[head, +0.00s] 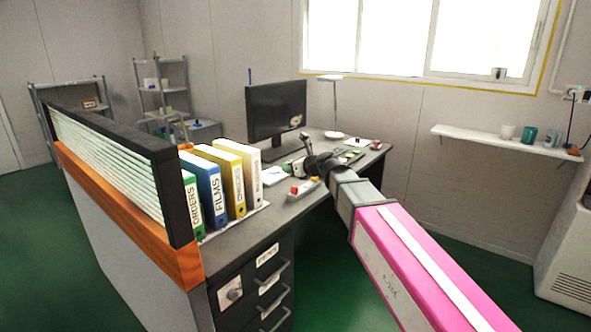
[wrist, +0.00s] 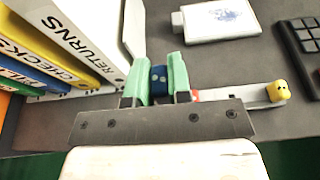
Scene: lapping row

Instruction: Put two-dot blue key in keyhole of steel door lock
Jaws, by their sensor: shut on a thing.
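My gripper (wrist: 159,80) has pale green fingers, shut on a blue key (wrist: 158,78) whose head shows pale dots between them. In the head view my gripper (head: 299,168) is over the desk top, near the grey key holder (head: 304,191); the blue key cannot be made out there. The key's shaft is hidden in both views. The steel lock plate (head: 230,293) is on the dark desk front, below the binders and left of the labelled drawers. It is not visible in the wrist view.
A yellow key (wrist: 278,91) and a red piece stand on the holder beside my gripper. Binders (head: 233,185) stand at the left behind an orange-edged partition (head: 130,215). A monitor (head: 276,110) stands farther back. The floor right of the drawers is open.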

